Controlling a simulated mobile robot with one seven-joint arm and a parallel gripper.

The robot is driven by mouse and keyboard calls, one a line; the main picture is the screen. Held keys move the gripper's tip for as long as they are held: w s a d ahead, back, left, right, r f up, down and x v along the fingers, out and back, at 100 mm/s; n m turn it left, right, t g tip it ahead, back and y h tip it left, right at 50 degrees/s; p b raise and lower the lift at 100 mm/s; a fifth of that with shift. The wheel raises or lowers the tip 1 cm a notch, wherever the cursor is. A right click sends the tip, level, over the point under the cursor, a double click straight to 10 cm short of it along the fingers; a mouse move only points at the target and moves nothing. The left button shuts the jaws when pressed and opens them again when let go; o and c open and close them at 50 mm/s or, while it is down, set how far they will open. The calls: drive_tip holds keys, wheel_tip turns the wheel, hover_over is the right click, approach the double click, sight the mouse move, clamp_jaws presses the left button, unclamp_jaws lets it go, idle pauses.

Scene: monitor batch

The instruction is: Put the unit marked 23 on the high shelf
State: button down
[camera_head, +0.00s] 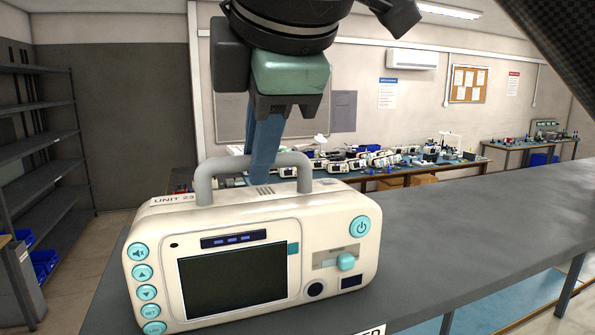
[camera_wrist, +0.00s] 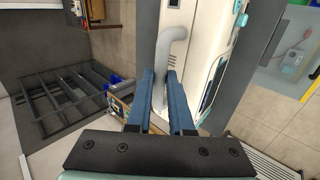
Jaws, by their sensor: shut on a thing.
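The cream unit labelled UNIT 23 (camera_head: 300,225) is upright in the head view, with its dark screen and teal buttons facing the camera. My gripper (camera_head: 262,172) reaches down from above with its blue fingers shut on the unit's grey handle (camera_head: 203,186). In the wrist view my gripper (camera_wrist: 162,80) has its fingers on either side of the handle (camera_wrist: 177,42), beside the unit's cream side (camera_wrist: 212,60). The unit is over the grey shelf top (camera_head: 470,225), near its front edge. I cannot tell whether its base touches the surface.
The shelf top to the right of the unit is clear. A label, partly cut off, is on its front edge (camera_head: 365,331). A dark rack (camera_head: 45,130) stands at the left. A workbench (camera_head: 440,168) with several similar units stands behind.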

drive_tip(key=shift+r, duration=0.15)
drive_tip(key=c, duration=0.8)
unclamp_jaws()
drive_tip(key=shift+s, duration=0.1)
